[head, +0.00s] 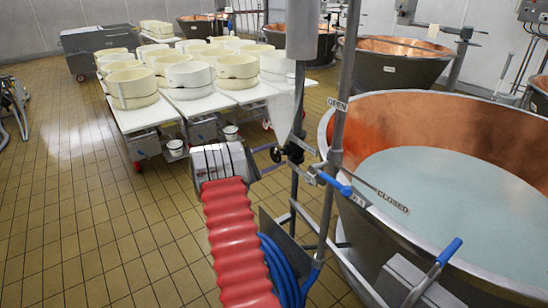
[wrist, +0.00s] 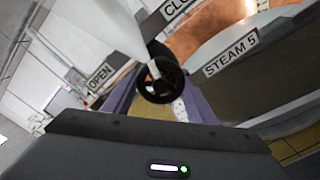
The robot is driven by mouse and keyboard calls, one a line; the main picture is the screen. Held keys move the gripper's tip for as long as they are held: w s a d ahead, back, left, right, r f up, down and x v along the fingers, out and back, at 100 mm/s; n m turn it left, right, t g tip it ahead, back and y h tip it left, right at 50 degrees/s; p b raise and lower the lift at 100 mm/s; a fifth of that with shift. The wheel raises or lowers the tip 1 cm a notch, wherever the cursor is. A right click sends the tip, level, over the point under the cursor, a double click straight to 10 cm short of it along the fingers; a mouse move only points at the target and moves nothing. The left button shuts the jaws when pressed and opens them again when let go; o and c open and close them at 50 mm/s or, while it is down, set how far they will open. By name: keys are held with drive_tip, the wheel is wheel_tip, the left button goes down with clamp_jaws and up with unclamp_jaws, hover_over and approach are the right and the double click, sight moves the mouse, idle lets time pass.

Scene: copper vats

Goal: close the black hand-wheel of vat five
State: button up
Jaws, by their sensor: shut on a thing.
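The black hand-wheel (head: 276,154) sits on a thin upright pipe beside the large copper vat (head: 430,110). It shows nearly face-on in the wrist view (wrist: 160,80), with a pale bar across its middle. A "STEAM 5" sign (wrist: 230,56) is to its right there. My gripper (head: 279,157) reaches it from the left, with one purple finger on each side of the wheel, shut on it. The finger ends are partly hidden by the wheel and pipe. An "OPEN" sign (head: 338,104) and a "CLOSED" sign (head: 392,201) are near the wheel.
A whitish cone shape (head: 284,108) hangs just above the wheel. A blue-handled lever (head: 335,183) and upright posts stand close on the right. White tables (head: 135,118) with several cream moulds stand behind.

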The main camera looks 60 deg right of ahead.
drive_tip(key=m, duration=0.4)
drive_tip(key=shift+w+r, duration=0.15)
drive_tip(key=m, duration=0.4)
idle(0.5)
drive_tip(key=o, duration=1.1)
drive_tip(key=shift+c, duration=0.2)
drive_tip(key=v, duration=1.3)
drive_tip(key=shift+a, duration=0.35)
drive_tip(key=shift+w, duration=0.1)
